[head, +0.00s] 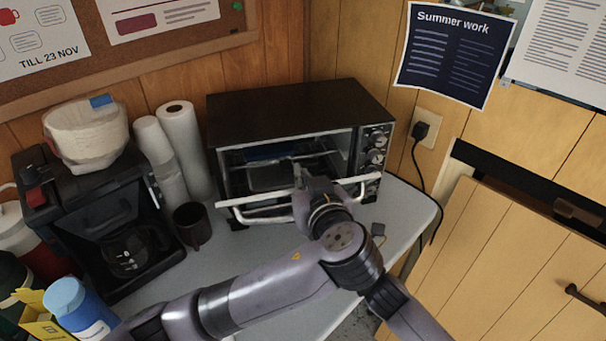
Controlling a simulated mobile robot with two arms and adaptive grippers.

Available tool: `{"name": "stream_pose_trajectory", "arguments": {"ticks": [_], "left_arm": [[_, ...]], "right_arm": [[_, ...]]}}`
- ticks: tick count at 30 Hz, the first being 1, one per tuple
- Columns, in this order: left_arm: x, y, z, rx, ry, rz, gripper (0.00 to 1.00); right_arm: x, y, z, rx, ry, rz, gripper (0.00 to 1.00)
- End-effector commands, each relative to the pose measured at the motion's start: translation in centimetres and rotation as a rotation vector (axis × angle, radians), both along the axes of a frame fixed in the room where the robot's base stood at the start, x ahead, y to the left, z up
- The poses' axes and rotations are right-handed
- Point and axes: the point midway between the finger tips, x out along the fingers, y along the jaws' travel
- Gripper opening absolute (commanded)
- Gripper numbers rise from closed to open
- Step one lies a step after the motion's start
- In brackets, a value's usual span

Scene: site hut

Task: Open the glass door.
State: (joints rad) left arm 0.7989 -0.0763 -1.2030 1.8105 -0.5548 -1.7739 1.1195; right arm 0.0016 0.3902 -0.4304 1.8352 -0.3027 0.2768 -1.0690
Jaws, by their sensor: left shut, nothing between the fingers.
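The black toaster oven (300,103) stands on the grey table against the wood wall. Its glass door appears lowered at the front, with the pale handle (262,214) low across the oven. The dark inside with a rack and tray (268,178) shows above the handle. How far down the door is cannot be told exactly. My left gripper (299,168) is shut and empty, in front of the opening above the handle bar. My arm hides the middle of the handle and part of the door. My right gripper is out of view.
A coffee maker (95,215) with paper filters (87,135) on top stands left. A plugged-in cord (417,175) hangs at the right. Bare table (235,262) shows in front.

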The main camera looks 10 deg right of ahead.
Motion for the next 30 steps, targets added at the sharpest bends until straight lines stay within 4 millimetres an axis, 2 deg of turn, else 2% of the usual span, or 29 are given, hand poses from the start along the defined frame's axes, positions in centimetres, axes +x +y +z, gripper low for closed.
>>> {"name": "stream_pose_trajectory", "arguments": {"ticks": [9, 18, 19, 27, 30], "left_arm": [[-1.2, -0.1, -1.0, 0.007, -0.048, 0.001, 0.0], [-1.3, -0.2, -1.2, 0.011, -0.049, -0.001, 0.0], [-1.4, -0.2, -1.2, 0.012, -0.048, -0.001, 0.0], [-1.3, -0.1, -1.3, 0.012, -0.048, 0.0, 0.0], [-1.3, -0.1, -1.3, 0.013, -0.049, 0.001, 0.0]], "right_arm": [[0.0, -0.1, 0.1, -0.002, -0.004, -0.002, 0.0], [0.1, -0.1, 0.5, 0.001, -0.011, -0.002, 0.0], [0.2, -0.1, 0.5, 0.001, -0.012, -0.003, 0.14], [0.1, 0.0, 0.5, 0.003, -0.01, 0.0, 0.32], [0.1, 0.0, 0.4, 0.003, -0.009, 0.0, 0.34]]}}
